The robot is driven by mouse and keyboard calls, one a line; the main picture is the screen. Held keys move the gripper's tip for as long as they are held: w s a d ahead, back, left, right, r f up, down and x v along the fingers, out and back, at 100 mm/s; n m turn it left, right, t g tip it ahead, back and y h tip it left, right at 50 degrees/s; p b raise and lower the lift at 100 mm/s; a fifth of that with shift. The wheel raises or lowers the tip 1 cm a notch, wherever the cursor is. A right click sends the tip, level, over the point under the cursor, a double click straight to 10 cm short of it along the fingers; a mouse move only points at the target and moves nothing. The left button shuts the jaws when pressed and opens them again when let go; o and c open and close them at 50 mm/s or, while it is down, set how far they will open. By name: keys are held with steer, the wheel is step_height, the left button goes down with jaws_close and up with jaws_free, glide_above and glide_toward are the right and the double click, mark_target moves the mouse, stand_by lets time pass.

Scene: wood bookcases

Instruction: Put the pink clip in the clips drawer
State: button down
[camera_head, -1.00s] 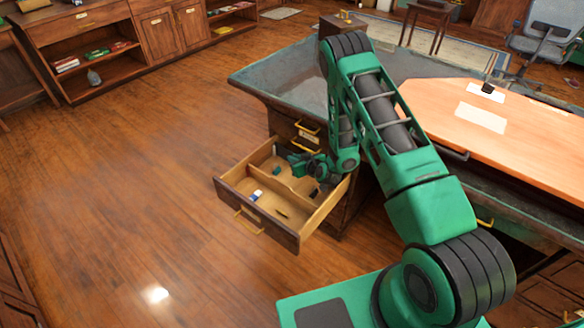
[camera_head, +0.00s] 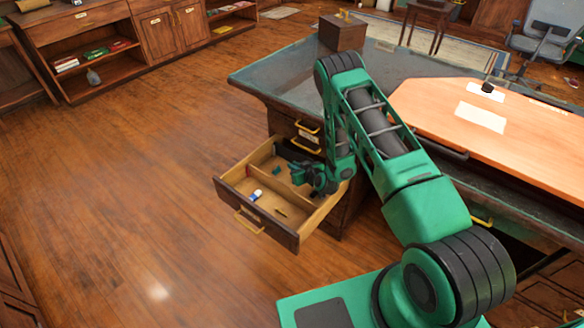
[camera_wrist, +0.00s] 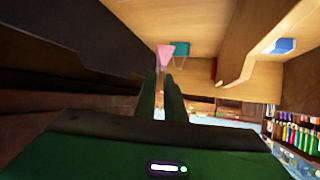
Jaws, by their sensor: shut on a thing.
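The pink clip (camera_wrist: 165,54) shows in the wrist view at the tips of my gripper (camera_wrist: 164,78); the fingers are close together and shut on it. In the head view my gripper (camera_head: 298,173) is over the back part of the open wooden drawer (camera_head: 258,217), and the clip cannot be made out there. A teal clip (camera_wrist: 181,50) lies in the drawer compartment just beyond the pink clip; it also shows in the head view (camera_head: 276,171). I cannot tell whether the pink clip touches the drawer floor.
A wooden divider (camera_wrist: 240,45) splits the drawer. A blue and white eraser-like block (camera_wrist: 280,46), also in the head view (camera_head: 256,195), lies in another compartment. The desk top (camera_head: 285,80) overhangs beside my arm. Floor to the left is clear.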

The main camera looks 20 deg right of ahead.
steer(key=shift+f, duration=0.2)
steer(key=c, duration=1.8)
jaws_free()
steer(key=shift+c, duration=0.2)
steer(key=shift+r, duration=0.1)
steer(key=shift+s+r, duration=0.1)
steer(key=shift+r, duration=0.55)
steer(key=v, duration=1.1)
steer(key=shift+s, duration=0.2)
steer(key=shift+d+r, duration=0.15)
